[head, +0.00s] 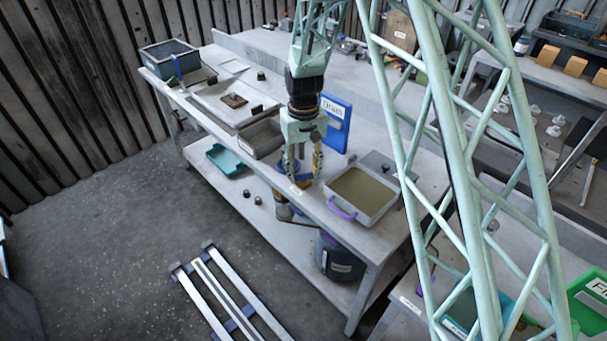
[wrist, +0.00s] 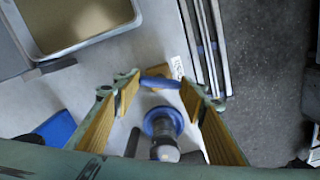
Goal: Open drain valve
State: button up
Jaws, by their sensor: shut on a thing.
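The drain valve shows in the wrist view as a blue lever (wrist: 160,82) with a round blue collar (wrist: 163,123) and a grey body. In the head view its blue part (head: 290,167) is mostly hidden behind the fingers, at the bench's front edge below the blue Drain sign (head: 334,122). My gripper (head: 303,172) points down there. In the wrist view my gripper (wrist: 159,90) has its tan-padded fingers on either side of the blue lever, shut on it. How far the valve is turned cannot be told.
A tray of tan liquid (head: 362,192) with a purple handle stands right of my gripper. A grey bin (head: 262,138) is to the left. A dark bucket (head: 340,262) sits on the lower shelf under the bench. Metal rails (head: 228,297) lie on the floor in front.

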aim_at(304, 174)
jog(key=shift+n+b, duration=0.35)
jog(key=shift+n, duration=1.25)
jog(key=o, duration=0.9)
jog(key=shift+c, duration=0.2)
jog(key=shift+r, duration=0.2)
notch_tip(304, 174, up, 12)
jog(key=shift+f, duration=0.15)
